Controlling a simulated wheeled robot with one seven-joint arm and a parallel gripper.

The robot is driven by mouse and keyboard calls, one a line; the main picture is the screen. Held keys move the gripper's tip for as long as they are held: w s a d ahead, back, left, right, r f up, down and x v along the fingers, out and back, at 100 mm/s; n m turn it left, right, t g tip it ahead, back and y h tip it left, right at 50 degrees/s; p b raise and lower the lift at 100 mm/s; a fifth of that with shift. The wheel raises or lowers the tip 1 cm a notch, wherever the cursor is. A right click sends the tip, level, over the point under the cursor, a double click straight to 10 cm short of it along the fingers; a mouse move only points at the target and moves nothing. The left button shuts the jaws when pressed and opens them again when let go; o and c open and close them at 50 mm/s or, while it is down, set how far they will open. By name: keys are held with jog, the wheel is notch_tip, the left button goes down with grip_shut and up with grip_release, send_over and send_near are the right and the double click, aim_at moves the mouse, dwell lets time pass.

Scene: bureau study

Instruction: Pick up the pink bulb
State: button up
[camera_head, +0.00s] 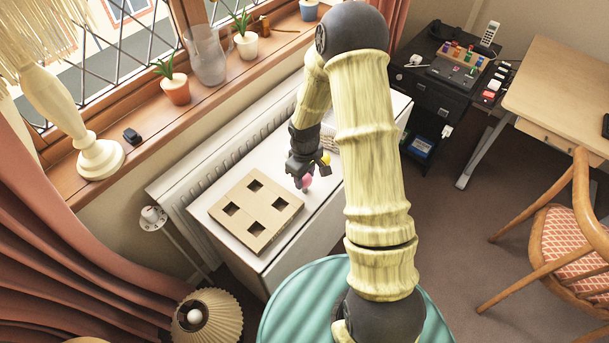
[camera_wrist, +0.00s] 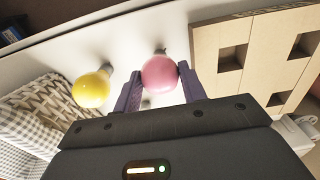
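The pink bulb (camera_head: 307,181) is at the white cabinet top, just under my gripper (camera_head: 301,172) in the head view. In the wrist view the pink bulb (camera_wrist: 160,73) sits between the two fingertips of my gripper (camera_wrist: 161,78), with its metal base pointing away. The fingers are apart, one on each side of the bulb. The right finger looks very close to it; I cannot tell whether either touches. In the head view my gripper partly hides the bulb.
A yellow bulb (camera_wrist: 91,89) lies left of the pink one in the wrist view, near a checked woven basket (camera_wrist: 35,112). A tan board with square holes (camera_head: 277,217) lies beside the gripper on the white cabinet (camera_head: 222,200). The windowsill (camera_head: 195,99) runs behind.

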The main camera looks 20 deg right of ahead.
jog(key=shift+c, duration=0.2)
jog(key=shift+r+p, duration=4.3)
jog(key=shift+r, duration=0.75)
